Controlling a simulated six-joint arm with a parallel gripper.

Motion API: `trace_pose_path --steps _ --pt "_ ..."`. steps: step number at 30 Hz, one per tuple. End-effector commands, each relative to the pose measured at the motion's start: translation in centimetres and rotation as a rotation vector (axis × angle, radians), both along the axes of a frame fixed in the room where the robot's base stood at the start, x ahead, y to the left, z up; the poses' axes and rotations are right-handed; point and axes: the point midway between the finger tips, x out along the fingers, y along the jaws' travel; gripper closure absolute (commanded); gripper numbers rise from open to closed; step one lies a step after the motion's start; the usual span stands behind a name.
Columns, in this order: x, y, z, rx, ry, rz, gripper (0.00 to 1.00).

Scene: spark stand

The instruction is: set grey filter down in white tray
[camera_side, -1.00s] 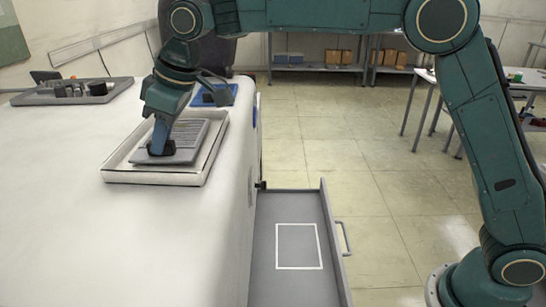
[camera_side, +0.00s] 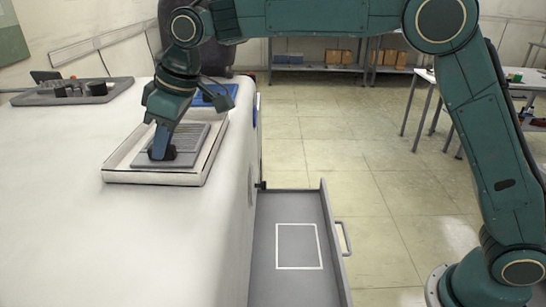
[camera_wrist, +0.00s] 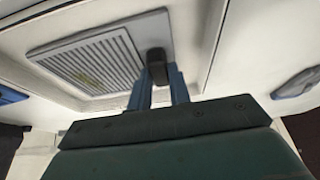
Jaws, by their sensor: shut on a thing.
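The grey filter (camera_side: 195,138), a flat panel with a ribbed face, lies in or just over the white tray (camera_side: 118,168) in the side view. I cannot tell if its underside touches the tray floor. My gripper (camera_side: 162,150) is shut on a dark knob at the filter's near edge. In the wrist view the ribbed filter (camera_wrist: 92,65) shows with the dark grip block (camera_wrist: 157,66) between my blue fingers (camera_wrist: 158,82). The tray (camera_wrist: 205,35) surrounds it, with its walls beyond the filter's edges.
A grey panel with dark knobs (camera_side: 75,92) lies at the back left of the white top. A blue item (camera_side: 222,94) is behind the tray. An open grey drawer (camera_side: 262,240) with a white outlined rectangle juts out at right. The white surface (camera_side: 90,240) in front is clear.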

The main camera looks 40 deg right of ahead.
Motion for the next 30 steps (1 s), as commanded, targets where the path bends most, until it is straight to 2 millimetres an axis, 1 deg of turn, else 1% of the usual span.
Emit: trace_pose_path --steps 2,3,5,6,7,15,20,26,30 --pt "0.0 0.0 -0.1 0.0 0.0 0.0 1.0" --pt "0.0 0.0 -0.1 0.0 0.0 0.0 0.77" --pt "0.0 0.0 -0.1 0.0 0.0 0.0 0.65" --pt "0.0 0.0 -0.1 0.0 0.0 0.0 0.57" --pt "0.0 0.0 -0.1 0.0 0.0 0.0 0.55" --pt "0.0 0.0 -0.1 -0.001 0.001 0.0 0.55" --pt "-0.1 -0.1 0.3 0.0 0.0 -0.001 0.55" --pt "-0.5 -0.6 1.8 0.001 -0.002 0.0 0.55" --pt "-1.0 -1.1 3.6 0.001 -0.002 -0.001 0.55"
